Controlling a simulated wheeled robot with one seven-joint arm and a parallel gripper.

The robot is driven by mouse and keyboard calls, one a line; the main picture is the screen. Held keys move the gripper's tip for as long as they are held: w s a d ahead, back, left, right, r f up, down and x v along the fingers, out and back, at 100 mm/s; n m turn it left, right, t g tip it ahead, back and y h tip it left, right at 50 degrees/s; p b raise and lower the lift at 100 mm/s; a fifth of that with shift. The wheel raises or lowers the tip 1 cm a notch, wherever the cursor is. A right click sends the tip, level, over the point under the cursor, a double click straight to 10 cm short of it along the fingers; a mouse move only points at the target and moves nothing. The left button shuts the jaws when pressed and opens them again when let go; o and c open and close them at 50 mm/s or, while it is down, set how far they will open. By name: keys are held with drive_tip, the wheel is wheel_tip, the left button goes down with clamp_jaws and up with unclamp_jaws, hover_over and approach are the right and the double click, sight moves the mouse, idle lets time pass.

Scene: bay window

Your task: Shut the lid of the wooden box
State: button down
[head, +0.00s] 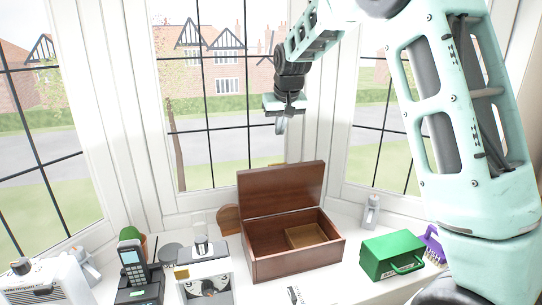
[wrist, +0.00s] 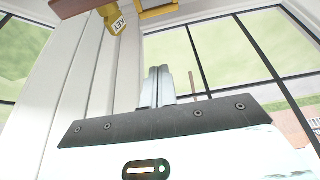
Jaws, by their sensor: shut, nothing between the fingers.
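The wooden box (head: 297,264) is reddish brown and stands on the white sill in the middle of the head view. Its lid (head: 282,190) is open, raised upright at the back edge and leaning slightly back. Inside the box is a lighter wooden compartment (head: 305,236). My gripper (head: 281,126) is above and behind the lid in the head view, apart from it, with the window behind. In the wrist view its fingers (wrist: 158,86) are together with nothing between them. The box cannot be clearly made out in the wrist view.
A green case (head: 392,255) and a purple object (head: 434,243) stand right of the box. A cordless phone (head: 133,268), a white device with a glass tube (head: 205,275) and a cactus pot (head: 130,236) stand left. Window panes are close behind the box.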

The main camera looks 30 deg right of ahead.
wheel_tip(320, 180, down, 9)
drive_tip(key=p, duration=0.5)
drive_tip(key=shift+s, duration=0.15)
drive_tip(key=shift+s+a+f, duration=0.1)
drive_tip(key=shift+a, duration=0.05)
